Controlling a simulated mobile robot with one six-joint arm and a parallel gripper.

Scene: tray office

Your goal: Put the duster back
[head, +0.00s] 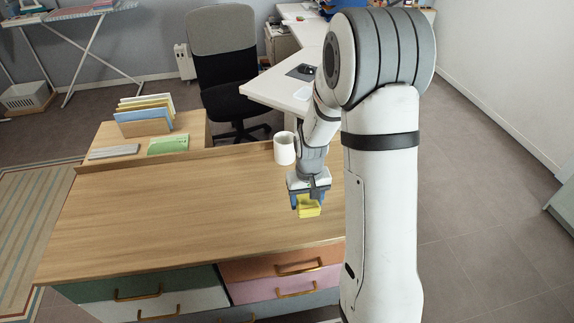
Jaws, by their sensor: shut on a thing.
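My gripper (309,194) is in the head view, pointing down over the right part of the wooden top. It is shut on a small yellow and blue block (309,208), which looks like the duster. The yellow side faces me and blue shows at its left. I cannot tell whether the block touches the wooden top or hangs just above it.
A white mug (285,148) stands close behind my gripper. The wooden cabinet top (180,207) is clear to the left. Closed coloured drawers (140,286) are below its front edge.

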